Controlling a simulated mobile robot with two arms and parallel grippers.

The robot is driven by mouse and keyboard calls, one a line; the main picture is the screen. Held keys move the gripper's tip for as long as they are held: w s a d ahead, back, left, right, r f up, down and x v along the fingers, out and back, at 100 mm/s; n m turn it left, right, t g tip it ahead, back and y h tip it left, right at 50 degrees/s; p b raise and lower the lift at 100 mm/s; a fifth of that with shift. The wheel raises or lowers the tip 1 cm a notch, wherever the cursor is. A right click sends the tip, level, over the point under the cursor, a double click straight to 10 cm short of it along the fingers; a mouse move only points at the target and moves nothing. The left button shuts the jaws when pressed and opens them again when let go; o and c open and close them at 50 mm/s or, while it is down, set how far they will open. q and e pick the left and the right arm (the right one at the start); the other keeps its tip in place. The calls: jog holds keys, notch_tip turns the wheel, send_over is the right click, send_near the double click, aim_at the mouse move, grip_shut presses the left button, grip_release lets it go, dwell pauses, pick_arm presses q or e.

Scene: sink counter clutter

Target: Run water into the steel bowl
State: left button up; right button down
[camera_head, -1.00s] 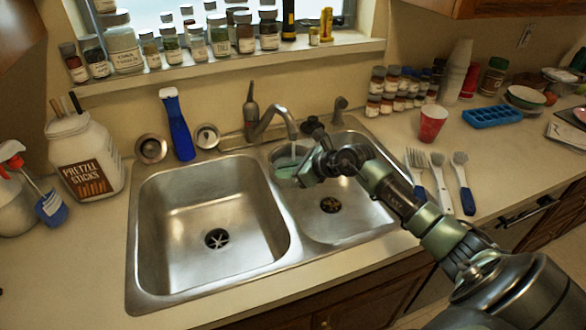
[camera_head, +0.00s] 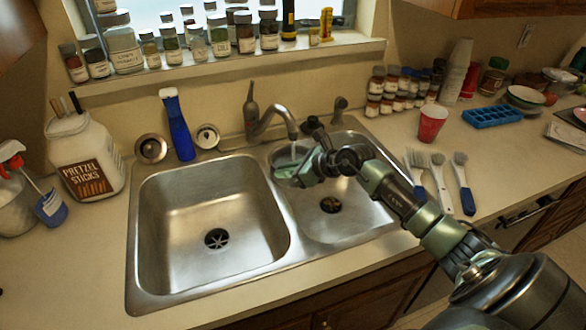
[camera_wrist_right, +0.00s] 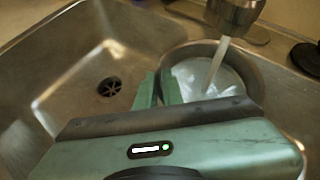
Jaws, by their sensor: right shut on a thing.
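The steel bowl (camera_head: 279,157) is in the right basin below the faucet (camera_head: 272,120), partly hidden by my gripper in the head view. In the right wrist view, water (camera_wrist_right: 218,62) streams from the spout (camera_wrist_right: 234,14) into the bowl (camera_wrist_right: 256,68), and pale, stirred water shows inside it. My right gripper (camera_head: 290,174) is shut on the near rim of the bowl. Its two green fingers (camera_wrist_right: 160,82) show close together at the rim in the wrist view. My left gripper is not in view.
The left basin (camera_head: 210,205) is empty with an open drain. A red cup (camera_head: 432,123), several brushes (camera_head: 440,180) and a blue tray (camera_head: 492,116) lie on the right counter. A pretzel jar (camera_head: 85,160) stands left of the sink. Spice jars line the windowsill.

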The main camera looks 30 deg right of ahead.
dwell(0.5)
jog(key=s+a+p, duration=0.1)
jog(key=s+p, duration=0.1)
jog(key=s+a+p, duration=0.1)
jog(key=s+p, duration=0.1)
jog(key=s+a+p, duration=0.2)
jog(key=s, duration=0.1)
jog(key=shift+s+r, duration=0.1)
jog(key=shift+r, duration=0.05)
jog(key=shift+s+a, duration=0.15)
jog(key=shift+s, duration=0.2)
dwell(0.5)
jog(key=shift+r+p, duration=0.25)
jog(key=shift+p, duration=0.3)
jog(key=s+r+p, duration=0.1)
jog(key=a+r+p, duration=0.1)
jog(key=r+p, duration=0.1)
jog(key=s+r+p, duration=0.1)
jog(key=p, duration=0.1)
jog(key=shift+s+a+r, duration=0.15)
jog(key=shift+s+a, duration=0.1)
jog(key=shift+s, duration=0.05)
